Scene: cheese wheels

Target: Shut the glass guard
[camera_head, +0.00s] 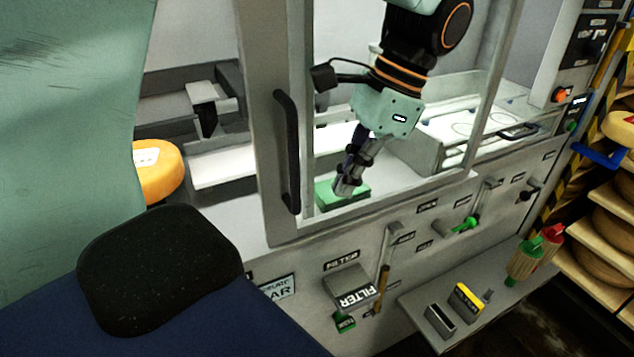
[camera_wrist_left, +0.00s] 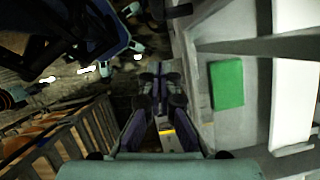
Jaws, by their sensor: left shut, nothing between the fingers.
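The glass guard (camera_head: 262,130) is a grey-framed clear pane on the machine's front. Its vertical black handle (camera_head: 288,150) is on the left post of the frame. The machine's bay left of that post looks uncovered. My left gripper (camera_head: 345,188) is shut and empty, pointing down, to the right of the handle and apart from it. In the left wrist view the shut fingers (camera_wrist_left: 161,85) hang over the machine's front edge, with a green block (camera_wrist_left: 227,84) to their right. My right gripper is not in view.
An orange cheese wheel (camera_head: 158,170) sits at the left of the bay. The green block also shows behind my fingers in the head view (camera_head: 328,196). Below are a filter box (camera_head: 350,290), levers and a small shelf (camera_head: 410,305). A cheese rack (camera_head: 600,235) stands at the right.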

